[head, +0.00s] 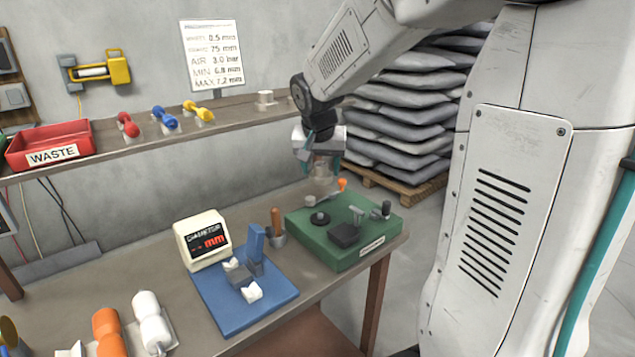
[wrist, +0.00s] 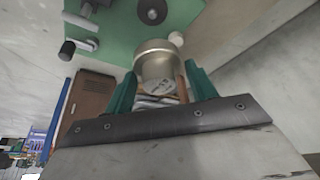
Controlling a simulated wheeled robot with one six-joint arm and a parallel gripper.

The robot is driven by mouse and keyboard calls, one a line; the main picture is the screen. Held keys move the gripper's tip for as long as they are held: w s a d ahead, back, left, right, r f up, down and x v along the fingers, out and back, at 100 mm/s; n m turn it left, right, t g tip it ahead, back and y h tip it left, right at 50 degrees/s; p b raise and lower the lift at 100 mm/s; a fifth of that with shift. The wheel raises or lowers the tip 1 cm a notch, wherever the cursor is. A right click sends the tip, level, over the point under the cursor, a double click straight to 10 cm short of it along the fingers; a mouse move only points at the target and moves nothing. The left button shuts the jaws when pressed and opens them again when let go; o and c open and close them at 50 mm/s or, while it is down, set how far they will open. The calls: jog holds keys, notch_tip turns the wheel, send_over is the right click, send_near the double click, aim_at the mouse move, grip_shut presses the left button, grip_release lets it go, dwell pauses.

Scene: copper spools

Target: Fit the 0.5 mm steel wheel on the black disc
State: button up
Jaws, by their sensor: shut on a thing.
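My gripper (head: 323,157) hangs over the back of the green block (head: 318,246). It is shut on a dull metallic wheel (wrist: 155,60), which sits between the teal fingers in the wrist view. The held wheel's end face bears marks too small to read. The black disc (head: 320,218) lies flat on the green block, below and slightly toward the front of my gripper. It also shows at the top of the wrist view (wrist: 151,10). The wheel is apart from the disc and above it.
A shelf with a red waste bin (head: 48,143) runs behind.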

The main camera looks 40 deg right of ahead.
jog(key=shift+f, duration=5.2)
jog(key=shift+f, duration=0.3)
jog(key=o, duration=1.1)
jog(key=v, duration=0.7)
jog(key=shift+a+r, duration=0.15)
jog(key=shift+r, duration=0.2)
